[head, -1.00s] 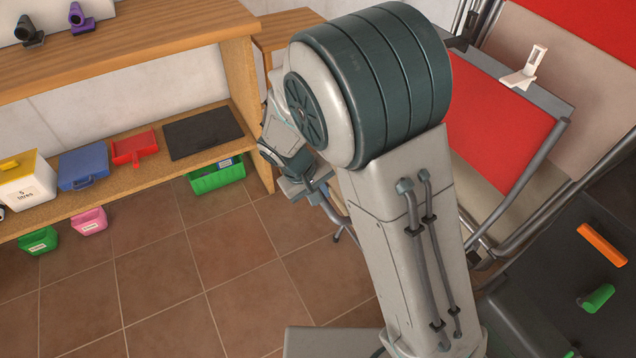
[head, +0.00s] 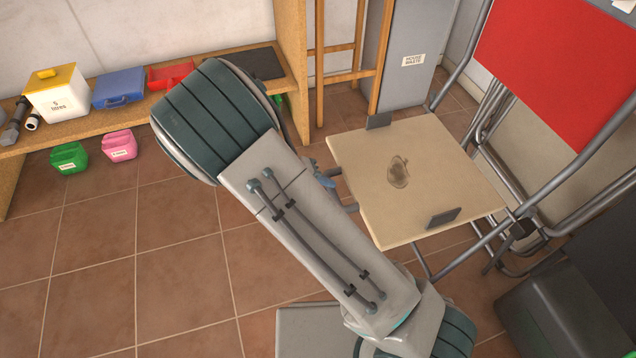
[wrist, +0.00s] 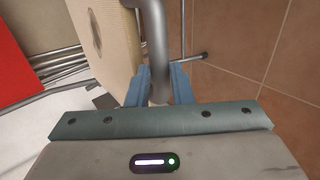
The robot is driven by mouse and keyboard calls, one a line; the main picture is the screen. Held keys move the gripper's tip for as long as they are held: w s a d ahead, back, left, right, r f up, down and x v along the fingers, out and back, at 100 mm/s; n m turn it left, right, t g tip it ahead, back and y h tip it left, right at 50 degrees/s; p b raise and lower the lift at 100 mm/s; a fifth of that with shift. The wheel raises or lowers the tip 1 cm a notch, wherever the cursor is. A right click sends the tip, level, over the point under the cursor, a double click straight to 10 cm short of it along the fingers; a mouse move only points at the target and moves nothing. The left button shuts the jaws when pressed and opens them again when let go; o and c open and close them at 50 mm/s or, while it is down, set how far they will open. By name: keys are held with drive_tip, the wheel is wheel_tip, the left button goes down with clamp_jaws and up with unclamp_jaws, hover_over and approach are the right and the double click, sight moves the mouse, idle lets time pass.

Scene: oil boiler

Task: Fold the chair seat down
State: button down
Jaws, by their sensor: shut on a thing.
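The chair has a red back panel (head: 560,60) on grey tubes at the upper right of the head view. Its beige board (head: 450,165), with a brown mark and two dark plates, extends left from the frame at a slight tilt. The board also shows edge-on in the wrist view (wrist: 112,65). My gripper (wrist: 160,88) has its blue fingers on both sides of a grey chair tube (wrist: 158,45) beside the board. In the head view my gripper (head: 328,180) is at the board's left edge, partly hidden by my arm.
A wooden shelf (head: 110,125) with coloured containers stands at the left. A grey bin labelled house waste (head: 410,40) stands behind the chair. A dark box (head: 550,310) is at the lower right. Tiled floor is clear at the lower left.

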drive_tip(key=shift+s+f+b, duration=0.15)
drive_tip(key=shift+f+b, duration=0.25)
drive_tip(key=shift+f, duration=0.55)
drive_tip(key=c, duration=1.3)
unclamp_jaws()
drive_tip(key=shift+f, duration=0.2)
drive_tip(key=shift+r, duration=0.15)
drive_tip(key=shift+a+r, duration=0.1)
drive_tip(key=shift+a+r, duration=0.1)
drive_tip(key=shift+r, duration=0.05)
